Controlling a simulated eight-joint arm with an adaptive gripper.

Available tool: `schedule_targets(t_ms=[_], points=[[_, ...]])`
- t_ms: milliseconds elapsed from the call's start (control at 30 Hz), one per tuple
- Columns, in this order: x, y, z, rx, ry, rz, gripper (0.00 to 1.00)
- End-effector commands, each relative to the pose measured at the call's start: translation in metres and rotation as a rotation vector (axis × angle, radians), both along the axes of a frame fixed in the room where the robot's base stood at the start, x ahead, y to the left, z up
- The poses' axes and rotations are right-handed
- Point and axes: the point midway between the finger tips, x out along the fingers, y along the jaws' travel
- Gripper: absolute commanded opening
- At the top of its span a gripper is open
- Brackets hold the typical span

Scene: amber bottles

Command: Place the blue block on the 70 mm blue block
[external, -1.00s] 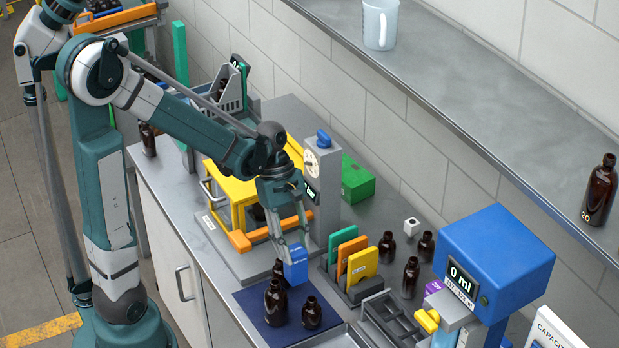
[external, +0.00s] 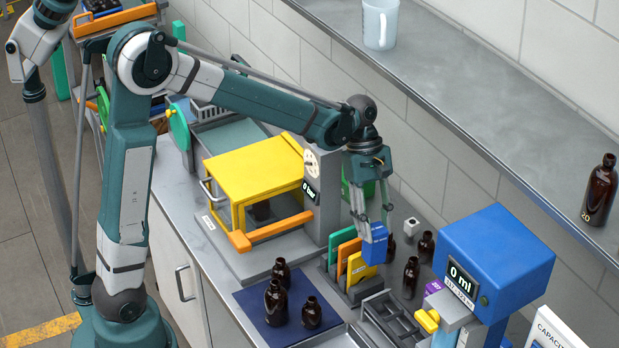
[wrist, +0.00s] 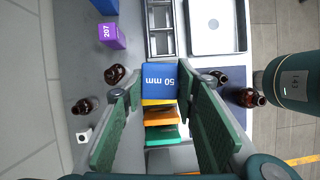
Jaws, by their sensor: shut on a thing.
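My gripper (external: 371,222) is shut on a small blue block (external: 375,248) and holds it by its upper part, above the counter near the upright plates. In the wrist view the blue block (wrist: 159,83) sits between my two green finger pads (wrist: 162,102), its face reading "50 mm". I cannot make out a second blue block marked 70 mm in any view. A purple block (external: 433,287) stands beside the blue dispenser (external: 495,260); in the wrist view the purple block (wrist: 112,36) carries a label that looks like "207".
Green, orange and yellow plates (external: 360,268) stand just below and left of the held block. Dark bottles (external: 411,275) stand to its right, more on the blue mat (external: 262,326). A grey compartment tray (external: 390,318) lies in front. The yellow-framed press (external: 250,175) is left.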

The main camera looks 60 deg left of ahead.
Motion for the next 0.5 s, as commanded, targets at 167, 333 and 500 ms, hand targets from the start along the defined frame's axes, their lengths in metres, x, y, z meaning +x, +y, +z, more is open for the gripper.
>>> schedule_targets(t_ms=[167,333,500], points=[[0.038,-0.040,0.000,0.005,-0.004,0.019,0.04],[0.072,-0.083,0.002,0.008,-0.008,0.042,0.04],[0.103,-0.128,0.004,0.008,-0.012,0.065,0.04]])
